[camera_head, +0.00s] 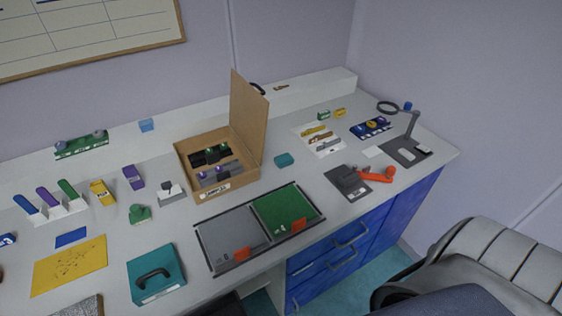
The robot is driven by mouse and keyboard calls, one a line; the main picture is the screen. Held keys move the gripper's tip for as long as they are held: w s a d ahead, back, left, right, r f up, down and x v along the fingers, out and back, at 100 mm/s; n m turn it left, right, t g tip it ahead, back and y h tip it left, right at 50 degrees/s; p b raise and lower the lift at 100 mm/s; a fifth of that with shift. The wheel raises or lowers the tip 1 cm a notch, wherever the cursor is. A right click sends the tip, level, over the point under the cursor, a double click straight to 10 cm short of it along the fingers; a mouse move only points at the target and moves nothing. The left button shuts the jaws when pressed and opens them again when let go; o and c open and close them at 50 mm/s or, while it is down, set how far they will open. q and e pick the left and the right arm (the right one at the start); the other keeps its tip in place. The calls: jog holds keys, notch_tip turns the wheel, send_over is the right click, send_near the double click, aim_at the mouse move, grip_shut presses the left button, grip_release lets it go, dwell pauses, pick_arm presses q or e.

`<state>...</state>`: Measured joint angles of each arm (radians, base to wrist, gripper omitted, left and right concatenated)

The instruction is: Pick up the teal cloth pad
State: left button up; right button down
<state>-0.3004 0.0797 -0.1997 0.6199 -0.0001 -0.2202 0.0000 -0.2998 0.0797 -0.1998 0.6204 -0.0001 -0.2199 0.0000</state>
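A small teal pad (284,160) lies on the grey bench, just right of the open cardboard box; it looks like the teal cloth pad, but its texture is too small to tell. Nothing covers it and there is bare bench around it. A larger teal case (155,273) with a dark handle sits at the front left. Neither of my grippers shows in this view.
The cardboard box (217,192) stands with its lid raised, left of the pad. A dark tray (213,270) with grey and green panels lies in front. A magnifier stand (413,125) is at the right. A chair (490,265) stands before the bench.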

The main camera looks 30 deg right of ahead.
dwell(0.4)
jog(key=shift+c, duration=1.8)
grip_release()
